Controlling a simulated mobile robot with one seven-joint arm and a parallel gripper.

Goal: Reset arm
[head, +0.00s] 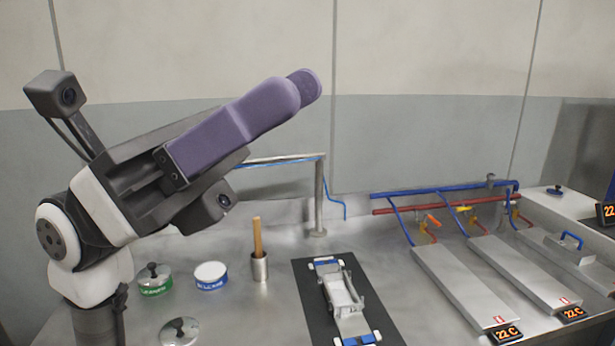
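My gripper (305,84) is raised on my arm in the head view, above the left part of the metal worktop (385,237). Its long purple finger points up and to the right, in front of the wall. Only one finger shows clearly; the other seems hidden behind it, so the gap between them cannot be seen. I see nothing held at its tip. A small camera sits on a bracket at the upper left of my arm.
A dark mat (310,287) bears a white wheeled chassis (342,290). Left of it stand a metal cup (260,268) with wooden sticks, a white-lidded tin (210,274) and a green tin (154,282). Metal plates (465,285) with 22 C displays and pipes (440,190) are at right.

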